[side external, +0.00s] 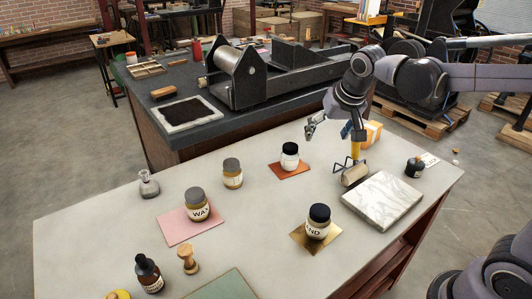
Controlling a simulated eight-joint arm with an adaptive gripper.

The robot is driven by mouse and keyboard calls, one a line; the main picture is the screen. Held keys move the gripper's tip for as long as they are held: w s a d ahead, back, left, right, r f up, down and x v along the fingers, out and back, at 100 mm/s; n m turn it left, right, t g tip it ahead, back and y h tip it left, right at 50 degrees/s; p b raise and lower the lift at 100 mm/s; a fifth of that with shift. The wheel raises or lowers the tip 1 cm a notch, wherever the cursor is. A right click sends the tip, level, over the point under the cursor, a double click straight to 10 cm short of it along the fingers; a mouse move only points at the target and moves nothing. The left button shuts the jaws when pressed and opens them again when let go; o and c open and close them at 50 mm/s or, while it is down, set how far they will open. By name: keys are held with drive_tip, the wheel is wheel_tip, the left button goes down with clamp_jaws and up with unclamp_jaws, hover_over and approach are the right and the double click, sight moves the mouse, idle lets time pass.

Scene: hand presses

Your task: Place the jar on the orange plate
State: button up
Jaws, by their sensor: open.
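The orange plate (282,172) lies flat on the pale table. A small jar with a black lid and white label (290,160) stands upright on it, toward its back edge. My gripper (312,130) is open and empty. It hangs above and a little right of this jar, apart from it. Other jars stand nearby: a labelled jar (198,208) on a pink plate, a grey-lidded jar (232,177) on the bare table, and a black-lidded jar (318,226) on a gold plate.
A press bench is behind.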

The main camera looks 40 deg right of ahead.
drive_tip(key=s+a+f+n+t, duration=0.1)
drive_tip(key=s+f+n, duration=0.1)
drive_tip(key=s, duration=0.4)
drive_tip(key=s+a+f+n+t+y, duration=0.1)
drive_tip(key=s+f+n, duration=0.1)
drive_tip(key=s, duration=0.5)
drive_tip(key=shift+s+f+n+y, duration=0.25)
drive_tip(key=shift+f+n+y, duration=0.05)
drive_tip(key=shift+n, duration=0.4)
